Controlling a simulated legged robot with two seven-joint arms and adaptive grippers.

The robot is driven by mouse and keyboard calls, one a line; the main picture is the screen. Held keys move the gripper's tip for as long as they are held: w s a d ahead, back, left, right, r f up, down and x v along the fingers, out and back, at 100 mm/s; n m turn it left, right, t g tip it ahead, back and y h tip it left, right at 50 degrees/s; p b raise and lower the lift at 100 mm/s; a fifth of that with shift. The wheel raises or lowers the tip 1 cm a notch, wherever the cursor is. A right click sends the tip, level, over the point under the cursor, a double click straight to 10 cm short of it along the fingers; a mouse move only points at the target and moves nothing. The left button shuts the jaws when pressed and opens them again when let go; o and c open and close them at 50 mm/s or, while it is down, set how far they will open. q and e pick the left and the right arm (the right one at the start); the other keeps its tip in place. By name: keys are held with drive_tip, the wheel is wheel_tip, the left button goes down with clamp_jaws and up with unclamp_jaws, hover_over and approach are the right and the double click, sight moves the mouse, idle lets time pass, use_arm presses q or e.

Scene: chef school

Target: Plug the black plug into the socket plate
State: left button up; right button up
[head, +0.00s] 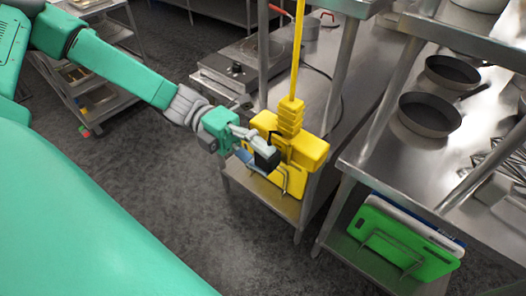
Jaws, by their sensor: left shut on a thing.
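The black plug (267,158) is in my left gripper (262,146), whose fingers are shut on it. My left arm reaches in from the left. The plug is right in front of the yellow socket box (309,150), which hangs on a yellow cord and grip. The plug overlaps the left side of the box in the head view. I cannot tell whether it touches the box or enters an opening. The socket face is hidden behind the plug and gripper. My right gripper is not in view.
At right, a steel table holds pans (429,114), with a green board (392,238) below. A cart (88,92) stands at back left.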

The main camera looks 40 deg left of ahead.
use_arm(q)
drive_tip(key=shift+p, duration=0.35)
idle(0.4)
drive_tip(key=shift+w, duration=0.65)
idle(0.4)
drive_tip(key=o, duration=1.2)
drive_tip(key=w+a, duration=0.1)
drive_tip(key=a, duration=1.1)
